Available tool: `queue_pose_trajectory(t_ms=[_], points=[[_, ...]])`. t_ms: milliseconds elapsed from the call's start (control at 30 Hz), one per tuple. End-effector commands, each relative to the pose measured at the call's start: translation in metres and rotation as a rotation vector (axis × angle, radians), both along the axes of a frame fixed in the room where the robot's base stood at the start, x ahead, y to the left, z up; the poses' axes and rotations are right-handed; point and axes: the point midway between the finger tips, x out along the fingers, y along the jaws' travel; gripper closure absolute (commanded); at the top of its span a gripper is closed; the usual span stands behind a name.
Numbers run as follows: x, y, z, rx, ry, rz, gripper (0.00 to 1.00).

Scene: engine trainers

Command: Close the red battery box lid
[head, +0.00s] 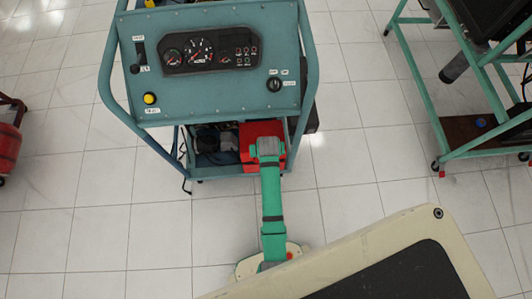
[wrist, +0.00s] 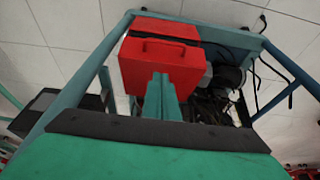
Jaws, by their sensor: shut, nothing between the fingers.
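The red battery box (head: 246,132) sits low in the right side of the teal engine trainer, partly hidden behind my green arm in the head view. In the wrist view the red box (wrist: 150,68) fills the upper middle and shows a red handle. A dark line crosses the red surface above the handle. I cannot tell how far the lid stands open. My gripper (wrist: 160,78) is shut and empty, its teal fingers in front of the handle side of the box. I cannot tell whether they touch it. In the head view the fingers are hidden by the arm.
The trainer's teal frame (head: 302,100) and gauge panel (head: 215,60) stand around and above the box. Black cables and engine parts (wrist: 225,75) lie beside it. Another green stand (head: 470,90) is at the right, a red object (head: 8,145) at the left. Tiled floor between is clear.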

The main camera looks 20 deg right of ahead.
Motion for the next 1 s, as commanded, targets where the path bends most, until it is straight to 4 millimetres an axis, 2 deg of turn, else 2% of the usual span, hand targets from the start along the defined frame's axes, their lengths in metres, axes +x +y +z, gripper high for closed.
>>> queue_pose_trajectory(t_ms=[400,500,700,1000], points=[[0.024,-0.006,-0.07,0.001,0.001,-0.001,1.0],[0.019,-0.006,-0.085,0.001,0.003,0.001,1.0],[0.011,-0.003,-0.104,0.0,0.0,0.001,1.0],[0.008,-0.002,-0.11,-0.001,-0.002,0.0,1.0]])
